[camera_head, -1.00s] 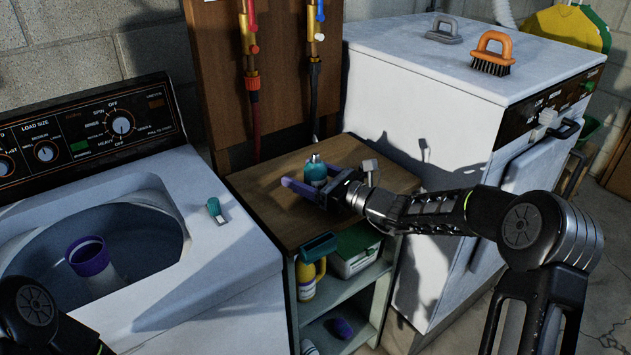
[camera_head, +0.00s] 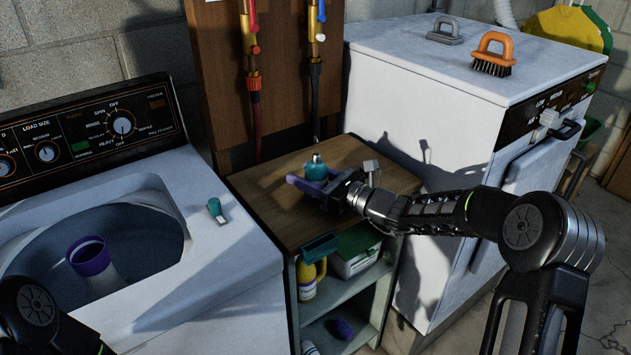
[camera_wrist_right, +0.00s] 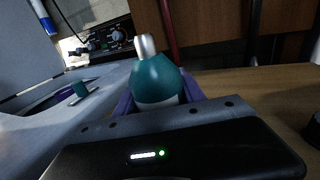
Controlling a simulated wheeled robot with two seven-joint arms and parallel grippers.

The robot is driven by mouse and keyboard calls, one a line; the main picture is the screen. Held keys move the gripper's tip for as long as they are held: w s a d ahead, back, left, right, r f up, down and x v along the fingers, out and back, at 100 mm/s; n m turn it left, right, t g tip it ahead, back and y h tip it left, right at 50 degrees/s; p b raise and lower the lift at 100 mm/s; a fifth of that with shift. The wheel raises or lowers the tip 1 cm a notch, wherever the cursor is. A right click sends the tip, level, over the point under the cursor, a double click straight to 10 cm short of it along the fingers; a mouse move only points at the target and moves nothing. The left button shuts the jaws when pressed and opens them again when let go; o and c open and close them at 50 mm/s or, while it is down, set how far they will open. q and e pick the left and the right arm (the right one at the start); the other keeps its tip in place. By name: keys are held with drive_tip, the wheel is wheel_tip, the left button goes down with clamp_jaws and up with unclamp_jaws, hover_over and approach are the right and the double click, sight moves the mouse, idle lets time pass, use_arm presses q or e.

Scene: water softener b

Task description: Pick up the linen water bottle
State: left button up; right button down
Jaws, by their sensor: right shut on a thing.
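The water bottle (camera_head: 316,169) has a teal, rounded top with a silver cap and stands upright on the small wooden table between the two white machines. In the right wrist view the bottle (camera_wrist_right: 156,80) rises between the purple fingers; its lower part is hidden behind the gripper body. My right gripper (camera_head: 309,185) reaches in from the right and is shut on the bottle, with its purple fingers around it. My left gripper is not in view; only part of my left arm shows at the lower left.
The wooden tabletop (camera_head: 268,206) is otherwise mostly clear. A white machine (camera_head: 440,90) stands right, carrying two brushes.

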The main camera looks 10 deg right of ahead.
drive_tip(key=shift+r, duration=0.1)
wheel_tip(320, 180, up, 10)
idle(0.4)
idle(0.6)
